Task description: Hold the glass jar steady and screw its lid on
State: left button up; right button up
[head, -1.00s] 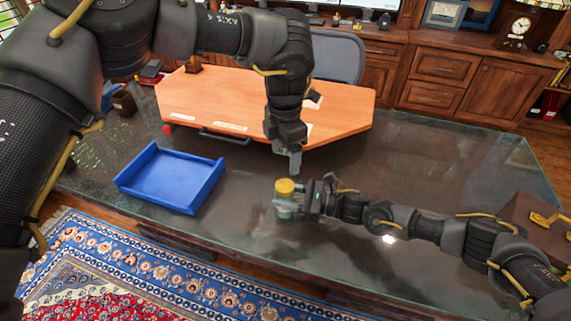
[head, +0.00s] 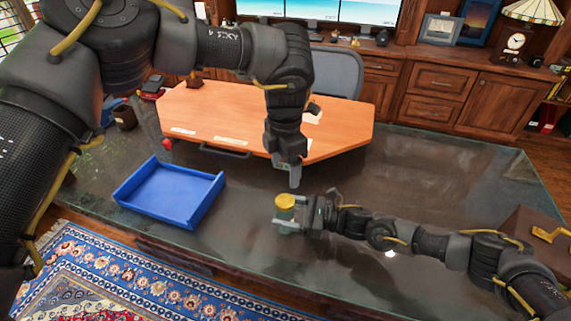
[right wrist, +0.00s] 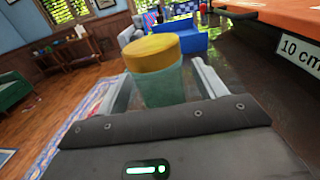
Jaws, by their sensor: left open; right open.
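The glass jar (head: 285,214) is greenish and stands on the dark glass desk top. Its yellow lid (head: 285,201) sits on the jar's mouth; how tightly it is on, I cannot tell. In the right wrist view the jar (right wrist: 163,86) and lid (right wrist: 152,53) are between my fingers. My right gripper (head: 291,221) is open, coming from the right, with its fingers on either side of the jar; contact is unclear. My left gripper (head: 295,180) is open and empty, pointing down, above and slightly right of the lid in the picture. Its fingers largely overlap in this view.
A blue tray (head: 170,193) stands to the left on the desk top (head: 420,180). An orange wooden board (head: 225,110) lies behind my left gripper. A brown box (head: 540,235) is at the right edge. The glass between jar and tray is clear.

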jog(key=b+v, duration=0.2)
jog(key=v, duration=0.7)
jog(key=shift+f, duration=0.15)
jog(key=shift+s+d, duration=0.2)
jog(key=shift+d, duration=0.45)
